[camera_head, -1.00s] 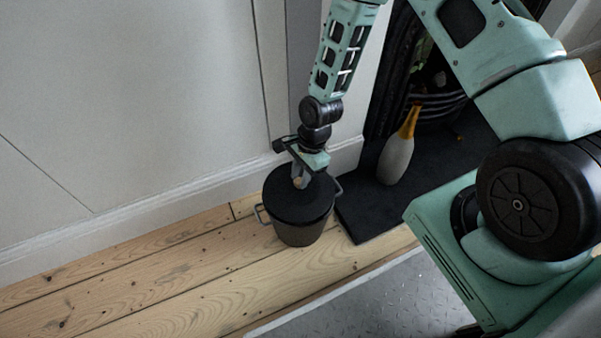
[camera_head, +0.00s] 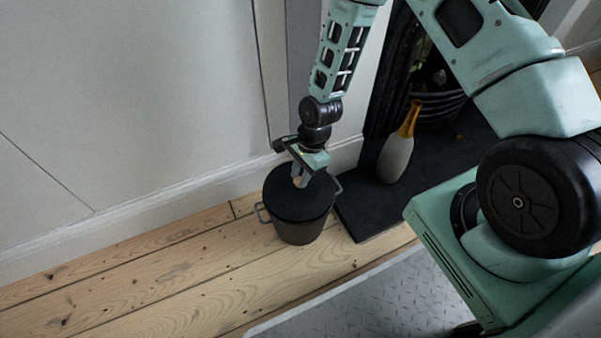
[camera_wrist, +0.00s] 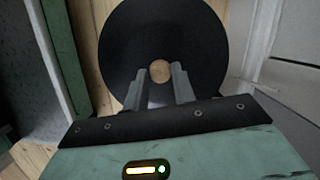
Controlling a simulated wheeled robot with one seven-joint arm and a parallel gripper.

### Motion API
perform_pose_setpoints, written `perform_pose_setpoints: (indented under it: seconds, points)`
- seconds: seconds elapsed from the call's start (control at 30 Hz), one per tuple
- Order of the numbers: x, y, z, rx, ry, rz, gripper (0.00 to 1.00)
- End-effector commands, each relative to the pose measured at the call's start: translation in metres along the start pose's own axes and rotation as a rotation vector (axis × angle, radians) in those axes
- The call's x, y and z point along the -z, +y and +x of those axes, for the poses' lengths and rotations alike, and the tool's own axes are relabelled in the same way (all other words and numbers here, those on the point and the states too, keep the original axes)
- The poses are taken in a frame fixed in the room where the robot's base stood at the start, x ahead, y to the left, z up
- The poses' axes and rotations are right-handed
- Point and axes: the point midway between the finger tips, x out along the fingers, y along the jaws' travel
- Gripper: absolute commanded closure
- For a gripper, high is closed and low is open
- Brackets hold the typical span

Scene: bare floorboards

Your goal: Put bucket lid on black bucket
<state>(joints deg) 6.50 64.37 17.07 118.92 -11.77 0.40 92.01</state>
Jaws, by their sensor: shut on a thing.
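The black bucket (camera_head: 297,231) stands upright on the floorboards by the wall, with a metal handle at each side. The round black bucket lid (camera_head: 290,203) lies over its top and hides the opening. I cannot tell whether the lid is fully seated. My gripper (camera_head: 300,182) points down at the lid's middle and is shut on its small wooden knob. In the wrist view the lid (camera_wrist: 197,38) fills the upper middle, with the round knob between the fingertips of my gripper (camera_wrist: 160,74).
A grey and yellow vase (camera_head: 397,157) stands on the dark hearth slab (camera_head: 362,212) right of the bucket. The wall's skirting board (camera_head: 130,219) runs close behind the bucket. Bare floorboards (camera_head: 150,275) lie free to the left and in front.

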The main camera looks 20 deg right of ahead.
Motion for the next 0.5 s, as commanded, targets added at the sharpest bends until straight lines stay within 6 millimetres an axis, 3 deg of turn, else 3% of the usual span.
perform_pose_setpoints:
  seconds: [0.5]
  points:
    - [0.0015,-0.0001,0.0059,0.000,0.000,-0.001,1.00]
